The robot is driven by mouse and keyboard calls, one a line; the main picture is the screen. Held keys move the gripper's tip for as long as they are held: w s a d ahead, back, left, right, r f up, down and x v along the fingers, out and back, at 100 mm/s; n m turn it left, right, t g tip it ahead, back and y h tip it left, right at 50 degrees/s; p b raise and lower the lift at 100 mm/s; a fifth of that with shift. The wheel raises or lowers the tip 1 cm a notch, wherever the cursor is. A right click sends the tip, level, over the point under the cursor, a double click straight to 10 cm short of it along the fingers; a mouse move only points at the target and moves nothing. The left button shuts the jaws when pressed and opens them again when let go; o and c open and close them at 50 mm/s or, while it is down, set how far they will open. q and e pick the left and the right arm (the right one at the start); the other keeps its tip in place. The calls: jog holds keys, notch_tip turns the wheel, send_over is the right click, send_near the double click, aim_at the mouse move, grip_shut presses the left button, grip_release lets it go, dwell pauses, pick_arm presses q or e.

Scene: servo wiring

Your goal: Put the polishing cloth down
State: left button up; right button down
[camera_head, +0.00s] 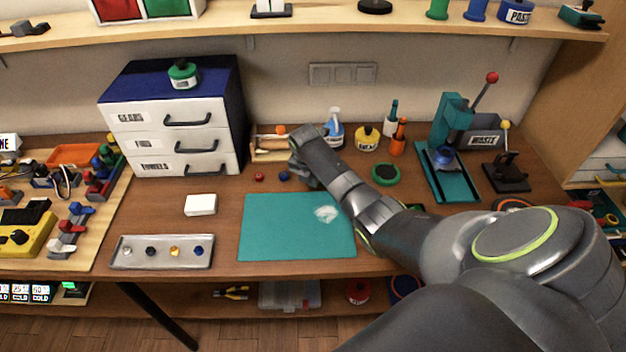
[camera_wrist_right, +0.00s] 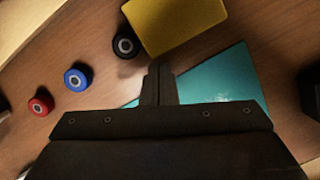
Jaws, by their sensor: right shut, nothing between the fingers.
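A flat yellow square, which looks like the polishing cloth (camera_wrist_right: 176,20), lies on the wooden table at the top of the right wrist view. In the head view my right arm hides it. My right gripper (camera_wrist_right: 158,80) is shut and empty, its fingertips close to the near edge of the yellow square and apart from it as far as I can tell. In the head view the right gripper (camera_head: 310,178) is low over the table behind the teal mat (camera_head: 275,235), partly hidden by its own arm. My left gripper is not in view.
A red knob (camera_wrist_right: 40,103), a blue knob (camera_wrist_right: 77,78) and a black knob (camera_wrist_right: 126,44) stand near the gripper. A whitish patch (camera_head: 326,213) shows on the mat. A metal tray (camera_head: 165,262), a white box (camera_head: 200,205) and a drawer cabinet (camera_head: 170,125) are to the left.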

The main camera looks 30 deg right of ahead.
jog(key=w+d+b, duration=0.2)
jog(key=d+b, duration=0.1)
jog(key=w+d+b, duration=0.1)
jog(key=d, duration=0.1)
jog(key=shift+w+d+f+b, duration=0.25)
jog(key=shift+w+b, duration=0.05)
jog(key=shift+b, duration=0.1)
jog(key=shift+w+d+r, duration=0.15)
jog(key=shift+w+d, duration=0.1)
jog(key=shift+d, duration=0.15)
jog(key=shift+r, duration=0.1)
